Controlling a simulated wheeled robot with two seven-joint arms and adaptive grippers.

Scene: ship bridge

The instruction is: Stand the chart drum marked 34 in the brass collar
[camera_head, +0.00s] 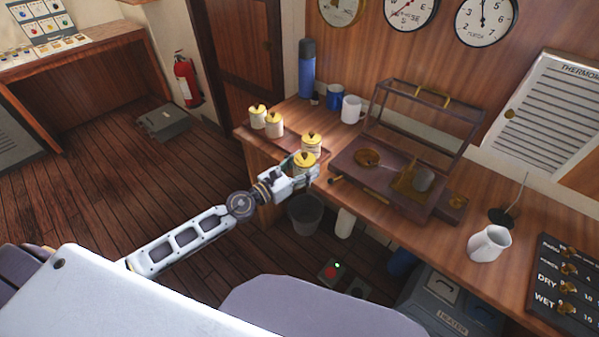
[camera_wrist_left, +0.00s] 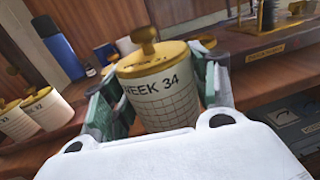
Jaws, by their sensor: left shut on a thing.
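The chart drum marked WEEK 34 (camera_wrist_left: 162,88) is a cream cylinder with a brass lid and knob. My left gripper (camera_wrist_left: 160,100) is shut on it, one green-padded finger on each side. In the head view the drum (camera_head: 304,163) shows at the end of my left arm, by the bench's front edge, with my left gripper (camera_head: 296,175) around it. The instrument with the open glazed case (camera_head: 425,115) stands to its right on the bench. A brass round part (camera_head: 368,158) on its base may be the collar; I cannot tell for sure. My right gripper is not in view.
Several similar drums (camera_head: 274,124) stand on a wooden rack at the bench's left end. A blue flask (camera_head: 307,68), a blue mug (camera_head: 335,97) and a white mug (camera_head: 351,108) stand behind. A white jug (camera_head: 489,244) stands right. A bin (camera_head: 306,213) is below.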

